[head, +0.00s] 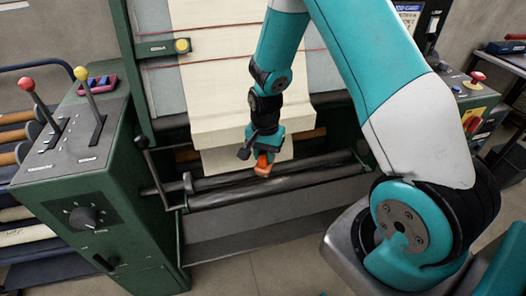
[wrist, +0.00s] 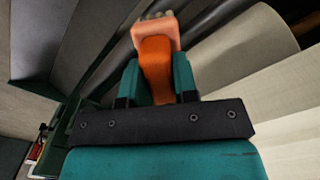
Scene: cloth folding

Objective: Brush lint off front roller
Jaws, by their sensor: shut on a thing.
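The front roller (head: 300,180) is a long dark metal bar across the front of the green machine. My gripper (head: 265,152) is above it, a little left of the roller's middle. It is shut on a brush with an orange handle (wrist: 157,62). In the wrist view the brush has a paler orange head (wrist: 157,33) with short bristles at its far end. In the head view the brush (head: 263,166) is at the roller; I cannot tell whether the bristles touch it. Lint on the roller is too small to make out.
Cream cloth (head: 235,90) hangs down the machine behind my gripper. The green control box (head: 75,150) with red and yellow levers stands at left. Another box with a red button (head: 477,78) is at right. A dark grey panel (head: 260,236) lies below the roller.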

